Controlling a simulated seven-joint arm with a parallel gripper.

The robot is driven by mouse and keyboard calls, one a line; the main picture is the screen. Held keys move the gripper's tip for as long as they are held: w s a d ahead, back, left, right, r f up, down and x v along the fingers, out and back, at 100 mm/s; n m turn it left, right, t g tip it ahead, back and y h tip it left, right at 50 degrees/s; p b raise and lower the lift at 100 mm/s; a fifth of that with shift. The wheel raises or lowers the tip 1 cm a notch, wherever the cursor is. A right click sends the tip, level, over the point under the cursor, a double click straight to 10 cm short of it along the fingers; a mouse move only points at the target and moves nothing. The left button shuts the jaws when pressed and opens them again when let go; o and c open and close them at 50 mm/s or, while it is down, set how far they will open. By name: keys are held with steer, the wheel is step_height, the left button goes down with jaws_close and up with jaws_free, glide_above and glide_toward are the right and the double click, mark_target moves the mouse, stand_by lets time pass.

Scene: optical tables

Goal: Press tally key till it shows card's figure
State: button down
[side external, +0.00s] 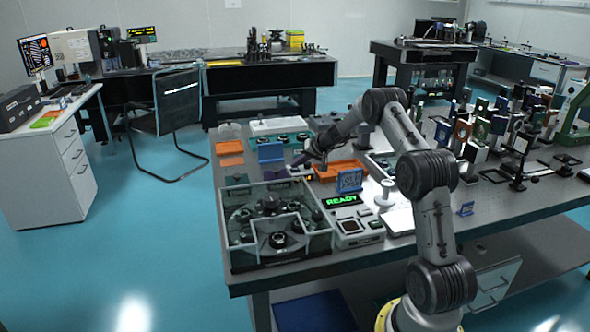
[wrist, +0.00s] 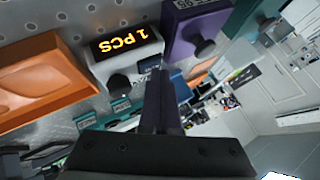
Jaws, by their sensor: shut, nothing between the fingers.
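The tally counter (wrist: 125,46) is a pale box with a lit orange readout of "1 PCS", upside down in the wrist view. A black round key (wrist: 120,84) sticks out from it. Its small orange readout (side external: 309,178) also shows in the side view. My gripper (wrist: 162,72) is shut and empty, its fingertips beside the counter and apart from the black key in the picture; contact cannot be told. In the side view my gripper (side external: 301,166) is small and dark. A blue card (side external: 349,181) stands behind the green READY display; its figure is too small to read.
A purple box (wrist: 197,28) with a black knob is beside the counter. An orange tray (wrist: 45,82) lies on its other side. A clear-walled enclosure (side external: 275,228) and a READY device (side external: 350,224) stand nearer the table's front edge.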

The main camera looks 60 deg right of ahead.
mark_target(297, 170)
steer(key=shift+r, duration=0.75)
steer(key=shift+r, duration=0.15)
steer(key=shift+r, duration=2.35)
steer(key=shift+a, duration=0.1)
